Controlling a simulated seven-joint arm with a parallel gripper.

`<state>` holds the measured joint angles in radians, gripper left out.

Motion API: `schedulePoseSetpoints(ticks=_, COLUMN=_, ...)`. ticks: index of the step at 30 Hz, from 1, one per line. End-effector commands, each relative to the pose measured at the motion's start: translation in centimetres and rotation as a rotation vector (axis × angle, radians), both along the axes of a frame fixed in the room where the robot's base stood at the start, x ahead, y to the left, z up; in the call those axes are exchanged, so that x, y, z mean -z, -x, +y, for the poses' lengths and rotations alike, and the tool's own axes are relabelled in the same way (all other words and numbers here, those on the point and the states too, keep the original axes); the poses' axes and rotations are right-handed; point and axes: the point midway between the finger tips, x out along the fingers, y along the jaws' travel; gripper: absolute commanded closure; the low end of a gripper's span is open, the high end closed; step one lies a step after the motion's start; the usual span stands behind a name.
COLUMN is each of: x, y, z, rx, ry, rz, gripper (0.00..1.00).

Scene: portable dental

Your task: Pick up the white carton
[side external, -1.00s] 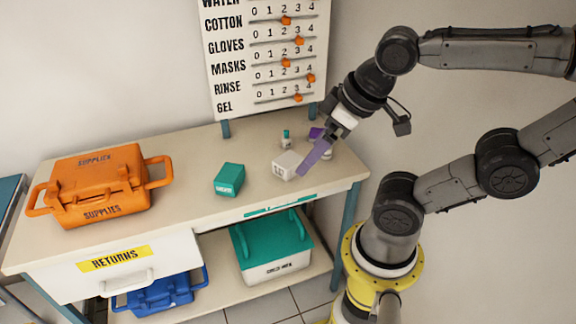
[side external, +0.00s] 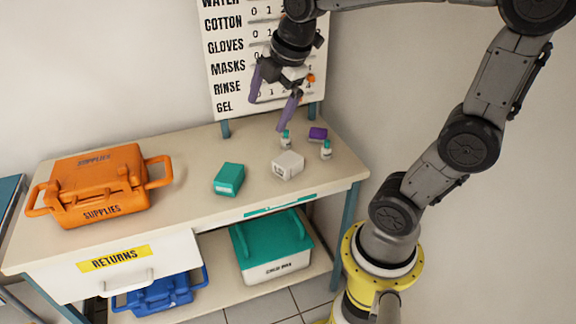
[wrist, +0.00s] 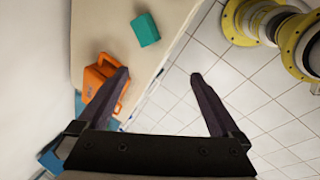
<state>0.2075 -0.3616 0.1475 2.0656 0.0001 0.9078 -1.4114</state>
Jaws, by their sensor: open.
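The white carton (side external: 288,165) sits on the bench top toward its right end, upright and in clear view in the side external view. My gripper (side external: 272,115) is above the bench, up and to the left of the carton, with its two purple fingers spread and nothing between them. In the wrist view my gripper (wrist: 160,78) is open, and the carton does not show there.
Close to the carton stand two small vials (side external: 286,140) (side external: 326,150) and a purple box (side external: 318,134). A teal box (side external: 229,179) lies to its left. An orange supplies case (side external: 95,185) fills the bench's left end. The label board (side external: 228,60) rises behind.

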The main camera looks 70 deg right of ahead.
Motion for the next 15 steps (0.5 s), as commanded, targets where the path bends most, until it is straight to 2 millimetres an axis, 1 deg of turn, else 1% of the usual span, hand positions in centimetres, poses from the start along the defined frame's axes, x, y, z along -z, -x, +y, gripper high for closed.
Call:
schedulePoseSetpoints(ticks=1, x=1.1, y=-1.6, z=-1.8, rx=-0.040, ry=0.022, rz=0.048, gripper=0.00)
schedulePoseSetpoints(ticks=3, x=2.6, y=-3.3, z=-4.3, rx=-0.101, ry=0.046, rz=0.106, gripper=0.00)
schedulePoseSetpoints(ticks=5, x=4.2, y=-4.5, z=-6.5, rx=-0.139, ry=0.055, rz=0.155, gripper=0.00)
schedulePoseSetpoints(ticks=6, x=5.3, y=-5.1, z=-8.0, rx=-0.155, ry=0.052, rz=0.186, gripper=0.00)
schedulePoseSetpoints(ticks=7, x=6.3, y=-5.5, z=-9.2, rx=-0.161, ry=0.048, rz=0.208, gripper=0.00)
schedulePoseSetpoints(ticks=9, x=8.5, y=-5.9, z=-11.6, rx=-0.153, ry=0.028, rz=0.255, gripper=0.00)
schedulePoseSetpoints(ticks=12, x=11.5, y=-5.7, z=-14.4, rx=-0.098, ry=-0.015, rz=0.310, gripper=0.00)
schedulePoseSetpoints(ticks=15, x=13.8, y=-4.8, z=-16.1, rx=-0.054, ry=-0.052, rz=0.353, gripper=0.00)
